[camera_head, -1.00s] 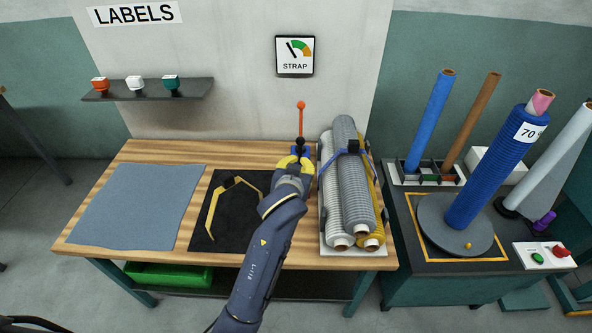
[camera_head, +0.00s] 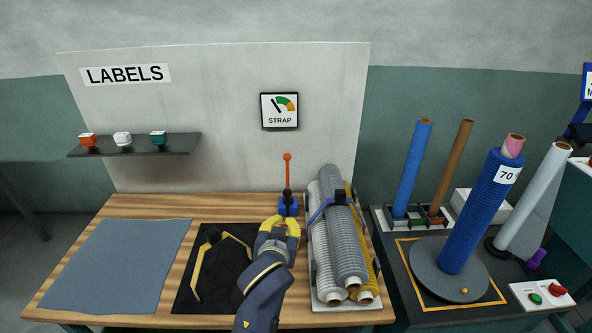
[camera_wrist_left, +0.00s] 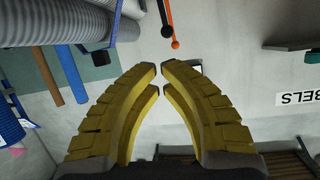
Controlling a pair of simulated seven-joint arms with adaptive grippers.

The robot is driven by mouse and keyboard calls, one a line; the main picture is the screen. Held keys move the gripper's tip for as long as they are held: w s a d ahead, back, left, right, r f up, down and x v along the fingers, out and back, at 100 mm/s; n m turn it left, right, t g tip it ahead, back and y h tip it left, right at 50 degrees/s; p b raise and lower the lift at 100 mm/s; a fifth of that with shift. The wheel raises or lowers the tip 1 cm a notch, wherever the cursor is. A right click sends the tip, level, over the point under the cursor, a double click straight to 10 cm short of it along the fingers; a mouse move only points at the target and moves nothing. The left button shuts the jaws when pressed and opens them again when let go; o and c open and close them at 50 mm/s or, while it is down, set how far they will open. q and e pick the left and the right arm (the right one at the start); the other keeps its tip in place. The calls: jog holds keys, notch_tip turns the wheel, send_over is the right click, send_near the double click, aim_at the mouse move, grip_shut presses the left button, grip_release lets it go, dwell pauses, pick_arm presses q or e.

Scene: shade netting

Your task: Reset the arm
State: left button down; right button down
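My left gripper (camera_head: 282,222) has yellow ribbed fingers and is in front of the orange-knobbed strap lever (camera_head: 287,172) and its blue base (camera_head: 288,207). In the left wrist view the fingertips (camera_wrist_left: 159,66) nearly meet, with only a sliver between them and nothing held. The lever also shows past the fingertips in that view (camera_wrist_left: 167,22). A bundle of grey and yellow rolls (camera_head: 338,245) lies right of my gripper, with a blue strap (camera_head: 322,208) and black buckle across it. My right gripper is in neither view.
The wooden table (camera_head: 150,205) holds a blue-grey sheet (camera_head: 115,265) and a black mat (camera_head: 215,285) with a yellow-and-black angled tool (camera_head: 200,265). A turntable (camera_head: 430,275) bears a blue roll (camera_head: 482,210) at right. A shelf (camera_head: 135,146) with small pots is on the back panel.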

pick_arm(q)
jog(key=s+a+f+m+g+y, duration=0.2)
jog(key=s+a+f+g, duration=0.1)
jog(key=s+a+f, duration=0.85)
jog(key=s+a+f+m+g+y, duration=0.1)
jog(key=s+a+f+m+g, duration=0.1)
jog(key=s+a+f, duration=0.5)
jog(key=s+a+m+g+y, duration=0.2)
jog(key=s+a, duration=0.3)
jog(key=s, duration=0.6)
jog(key=s+d+f+g+h, duration=0.1)
jog(key=s+d+f+h, duration=0.15)
jog(key=f, duration=1.45)
jog(key=s+d+f+g+h, duration=0.1)
jog(key=d+f+g, duration=0.15)
jog(key=f, duration=1.45)
jog(key=s+f+n+g+h, duration=0.1)
jog(key=s+f+n+g, duration=0.1)
jog(key=s+f, duration=1.6)
jog(key=s+n, duration=0.1)
jog(key=s, duration=0.2)
jog(key=shift+s+d+f+n, duration=0.15)
jog(key=shift+d+n, duration=0.15)
jog(key=shift+d, duration=0.05)
jog(key=shift+a, duration=0.1)
